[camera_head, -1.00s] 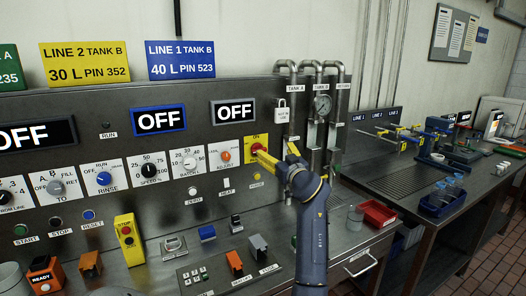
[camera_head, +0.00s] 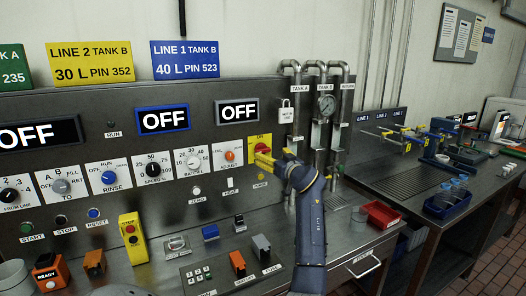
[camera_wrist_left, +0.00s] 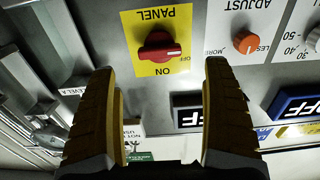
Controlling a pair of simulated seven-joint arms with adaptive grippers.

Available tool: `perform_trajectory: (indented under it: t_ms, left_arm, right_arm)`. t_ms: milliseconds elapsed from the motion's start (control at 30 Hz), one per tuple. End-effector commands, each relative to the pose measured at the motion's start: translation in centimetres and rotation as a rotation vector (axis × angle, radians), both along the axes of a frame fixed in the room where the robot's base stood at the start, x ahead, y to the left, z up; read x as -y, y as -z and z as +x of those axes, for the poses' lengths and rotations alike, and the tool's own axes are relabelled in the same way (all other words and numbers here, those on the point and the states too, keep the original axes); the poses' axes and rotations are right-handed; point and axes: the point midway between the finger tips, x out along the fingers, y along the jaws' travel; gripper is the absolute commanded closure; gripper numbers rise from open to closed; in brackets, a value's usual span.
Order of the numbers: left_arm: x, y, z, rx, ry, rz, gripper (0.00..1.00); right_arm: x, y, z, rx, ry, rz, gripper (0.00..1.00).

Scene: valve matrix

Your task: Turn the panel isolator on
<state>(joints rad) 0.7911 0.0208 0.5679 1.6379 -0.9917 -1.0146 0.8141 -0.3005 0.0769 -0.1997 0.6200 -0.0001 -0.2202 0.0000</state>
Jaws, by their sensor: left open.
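The panel isolator is a red rotary knob (camera_wrist_left: 158,48) on a yellow plate (camera_wrist_left: 157,67) marked PANEL, ON and OFF. In the left wrist view it appears upside down, and its handle lies crosswise with the tip toward the OFF mark. In the head view the yellow plate (camera_head: 259,141) is at the right end of the control row, and the knob is partly hidden by my gripper. My left gripper (camera_head: 268,157) is right in front of the plate. In the wrist view its two yellow fingers (camera_wrist_left: 163,95) are wide apart and empty, short of the knob.
An orange ADJUST knob (camera_head: 230,156) is left of the plate. A padlock (camera_head: 286,111) and steel pipes with a gauge (camera_head: 326,104) are to its right. The displays, such as the blue-framed one (camera_head: 163,120), read OFF. A red bin (camera_head: 381,214) stands on the bench at right.

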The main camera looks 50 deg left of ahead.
Motion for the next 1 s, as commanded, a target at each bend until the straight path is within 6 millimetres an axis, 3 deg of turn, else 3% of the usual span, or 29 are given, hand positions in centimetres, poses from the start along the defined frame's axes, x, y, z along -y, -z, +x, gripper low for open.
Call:
perform_trajectory:
  t_ms: [200,500,1000]
  left_arm:
    - [-3.7,0.0,0.9,-0.003,-0.001,0.002,0.17]
    - [-6.9,0.0,1.7,0.000,0.000,0.001,0.17]
    - [-7.7,0.0,1.9,0.001,0.001,0.000,0.17]
  right_arm:
    - [0.0,0.0,0.0,0.000,0.000,0.000,0.56]
    - [0.3,0.0,0.0,0.000,-0.002,-0.003,0.56]
    - [0.5,0.0,0.0,0.000,-0.001,-0.004,0.56]
